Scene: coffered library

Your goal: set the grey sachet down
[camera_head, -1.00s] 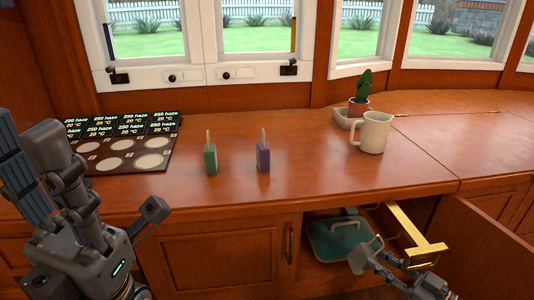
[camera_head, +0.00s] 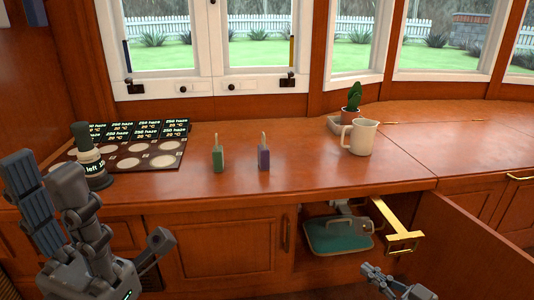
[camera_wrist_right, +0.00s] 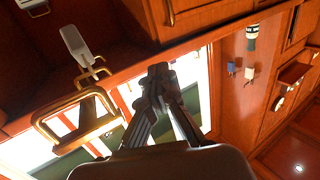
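I cannot make out a grey sachet in either view. My left gripper (camera_head: 105,210) is in front of the counter at the left, its fingers spread wide with nothing visible between them. My right gripper (camera_head: 376,272) is low at the bottom, in front of the open cabinet. In the right wrist view its fingers (camera_wrist_right: 158,74) meet at the tips, and I see nothing held between them. A teal, handled container (camera_head: 338,236) sits in the open cabinet.
A gold frame (camera_head: 400,237) and cabinet door (camera_head: 460,250) project at the right.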

